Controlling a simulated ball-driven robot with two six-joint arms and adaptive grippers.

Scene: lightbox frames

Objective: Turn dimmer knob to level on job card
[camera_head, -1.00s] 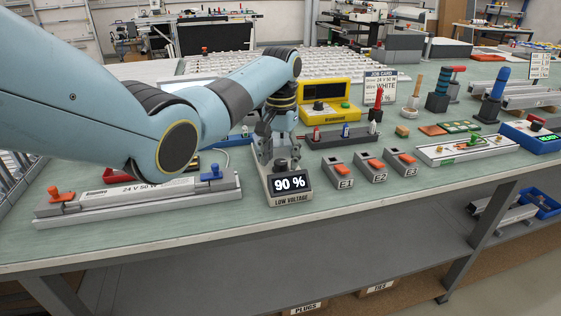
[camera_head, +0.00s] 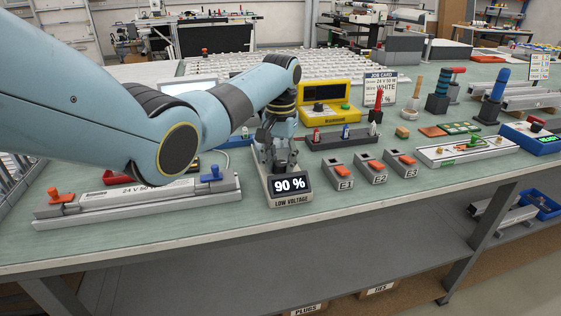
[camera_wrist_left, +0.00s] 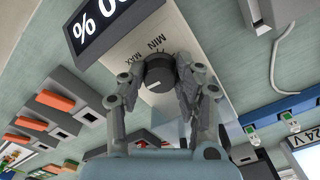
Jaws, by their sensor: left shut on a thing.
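The dimmer box (camera_head: 291,200) stands near the front of the bench, its display (camera_head: 289,184) reading 90 %. My left gripper (camera_head: 280,166) is down at the box top behind the display. In the left wrist view, the black dimmer knob (camera_wrist_left: 159,72) sits between the fingertips of my left gripper (camera_wrist_left: 161,77), which is shut on it.
A long driver tray (camera_head: 140,203) lies left of the box. Orange-switched blocks E1, E2 (camera_head: 370,169) and E3 stand to the right. A dark rack (camera_head: 345,138) and a yellow tester (camera_head: 329,102) stand behind. Bench in front of the box is clear.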

